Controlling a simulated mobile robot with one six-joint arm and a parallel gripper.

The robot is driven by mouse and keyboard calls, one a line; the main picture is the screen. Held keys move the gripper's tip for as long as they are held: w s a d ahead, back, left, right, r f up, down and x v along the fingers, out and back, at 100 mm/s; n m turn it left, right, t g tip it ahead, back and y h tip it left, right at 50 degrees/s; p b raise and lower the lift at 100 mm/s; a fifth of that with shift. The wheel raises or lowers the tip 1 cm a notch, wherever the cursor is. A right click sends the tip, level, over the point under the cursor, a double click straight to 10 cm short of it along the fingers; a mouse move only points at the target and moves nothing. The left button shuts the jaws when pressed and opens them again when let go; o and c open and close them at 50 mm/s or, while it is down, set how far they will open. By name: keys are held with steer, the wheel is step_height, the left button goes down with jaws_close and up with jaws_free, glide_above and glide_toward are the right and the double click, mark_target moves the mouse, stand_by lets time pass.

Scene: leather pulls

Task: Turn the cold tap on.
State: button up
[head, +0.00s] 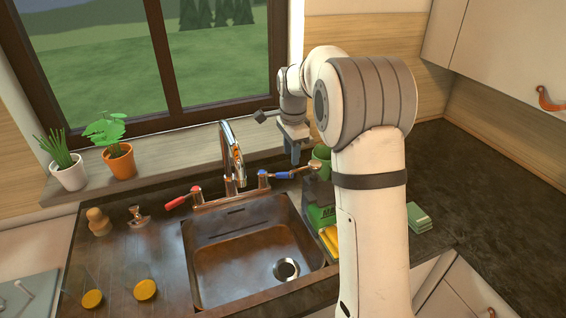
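The cold tap's blue lever (282,175) is on the right side of the faucet base, behind the sink, and points to the right. The hot tap's red lever (180,200) is on the left side and points left. The copper-coloured spout (232,155) stands between them, and no water shows under it. My gripper (295,160) points down just above and behind the blue lever, near its outer half. Whether it touches the lever is unclear. Its fingers are small and partly dark, so their opening cannot be made out.
The sink basin (215,262) is empty. Potted plants (118,160) line the windowsill (180,138). Glasses (143,285) stand on the left counter. The right counter (480,185) is largely clear.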

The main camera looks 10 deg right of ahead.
mark_target(286, 173)
steer(key=w+f+m, duration=0.1)
steer(key=w, duration=0.1)
steer(key=w+f+m, duration=0.2)
steer(key=w, duration=0.1)
steer(key=w+f+m, duration=0.1)
steer(key=w+f, duration=0.1)
steer(key=shift+w+f+m+g+p, duration=0.1)
steer(key=shift+w+m+g+p, duration=0.1)
steer(key=shift+m+g+p, duration=0.15)
steer(key=shift+w+f, duration=0.1)
steer(key=shift+f, duration=0.15)
step_height(286, 173, down, 7)
steer(key=shift+f+p, duration=0.2)
steer(key=shift+p, duration=0.75)
steer(key=shift+c, duration=0.5)
jaws_close()
